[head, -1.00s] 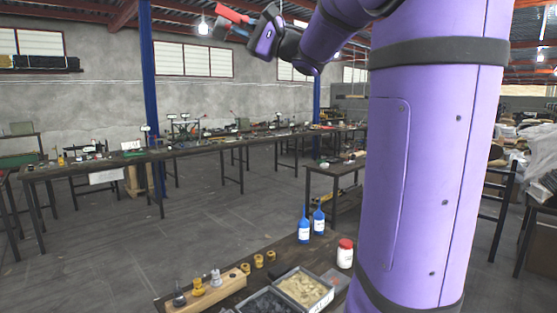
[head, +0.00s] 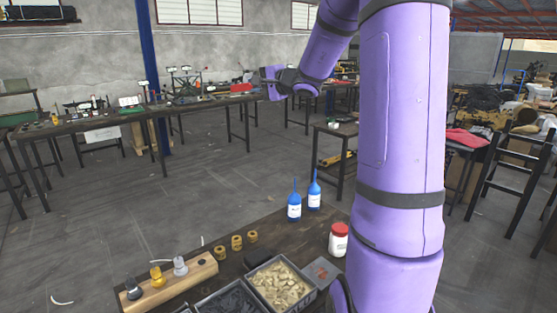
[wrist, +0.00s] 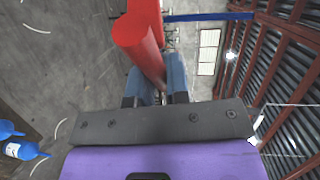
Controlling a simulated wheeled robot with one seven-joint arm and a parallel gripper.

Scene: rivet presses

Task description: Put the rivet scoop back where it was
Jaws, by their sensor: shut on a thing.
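My gripper (wrist: 160,88) is shut on a red cylindrical thing (wrist: 140,38), which seems to be the rivet scoop's handle. It sticks out past the blue fingers in the wrist view; the rest of the scoop cannot be made out. In the head view my gripper (head: 256,82) is held out in the air, well beyond the near bench, with the red part (head: 240,87) at its end. On the near bench stand a grey bin of tan rivets (head: 313,297) and a bin of dark pieces (head: 197,308). The bench front is cut off by the frame.
The near bench also holds a wooden block with several tools (head: 205,272), brass rings (head: 220,252), two blue bottles (head: 294,206) and a red-lidded white jar (head: 339,240). A long cluttered table (head: 190,102) stands farther off. Open floor (head: 130,205) lies between.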

